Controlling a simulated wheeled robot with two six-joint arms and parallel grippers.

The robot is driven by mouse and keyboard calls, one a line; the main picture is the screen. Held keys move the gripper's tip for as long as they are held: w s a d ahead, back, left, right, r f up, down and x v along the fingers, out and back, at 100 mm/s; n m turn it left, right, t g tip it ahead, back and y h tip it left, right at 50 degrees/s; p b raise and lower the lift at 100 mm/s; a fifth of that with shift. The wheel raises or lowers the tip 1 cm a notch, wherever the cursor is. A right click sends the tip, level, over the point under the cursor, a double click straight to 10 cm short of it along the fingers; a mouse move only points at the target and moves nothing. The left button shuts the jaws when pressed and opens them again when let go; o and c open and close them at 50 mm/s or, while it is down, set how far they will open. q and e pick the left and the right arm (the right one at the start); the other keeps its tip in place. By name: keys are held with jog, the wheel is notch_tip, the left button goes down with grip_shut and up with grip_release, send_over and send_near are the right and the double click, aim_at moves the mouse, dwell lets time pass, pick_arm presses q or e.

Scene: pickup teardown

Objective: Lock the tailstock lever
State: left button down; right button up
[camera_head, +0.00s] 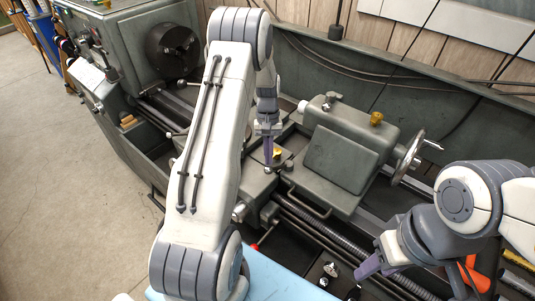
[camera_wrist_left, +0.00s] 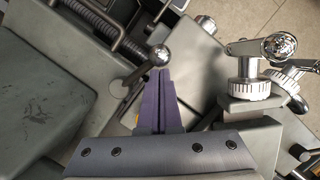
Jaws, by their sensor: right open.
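The grey tailstock (camera_head: 345,155) sits on the lathe bed at the middle right in the head view. A metal lever with a round ball end (camera_wrist_left: 160,54) shows in the left wrist view, just beyond the fingertips. I cannot tell whether they touch it. My left gripper (camera_head: 271,158) points down beside the tailstock's left end, near a yellow knob (camera_head: 277,153). Its purple fingers (camera_wrist_left: 162,85) look closed together, with nothing visible between them. My right gripper (camera_head: 362,279) is open and empty at the lower right, apart from the tailstock.
The tailstock handwheel (camera_head: 408,158) stands at its right end. A bent bar handle (camera_head: 306,206) is at its front. The chuck (camera_head: 173,48) is at the back left. Chrome clamp parts (camera_wrist_left: 250,75) stand right of the fingers in the wrist view. Open floor (camera_head: 60,190) lies left.

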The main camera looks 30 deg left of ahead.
pick_arm(q)
jog(key=s+d+n, duration=0.1)
jog(key=n, duration=0.1)
jog(key=shift+s+d+n, duration=0.1)
jog(key=shift+d+n, duration=0.1)
jog(key=shift+n, duration=0.2)
jog(key=d+n+t+h, duration=0.1)
jog(key=d+n+t, duration=0.2)
jog(key=d+n, duration=0.3)
jog(key=shift+s+n, duration=0.2)
jog(key=shift+n, duration=1.8)
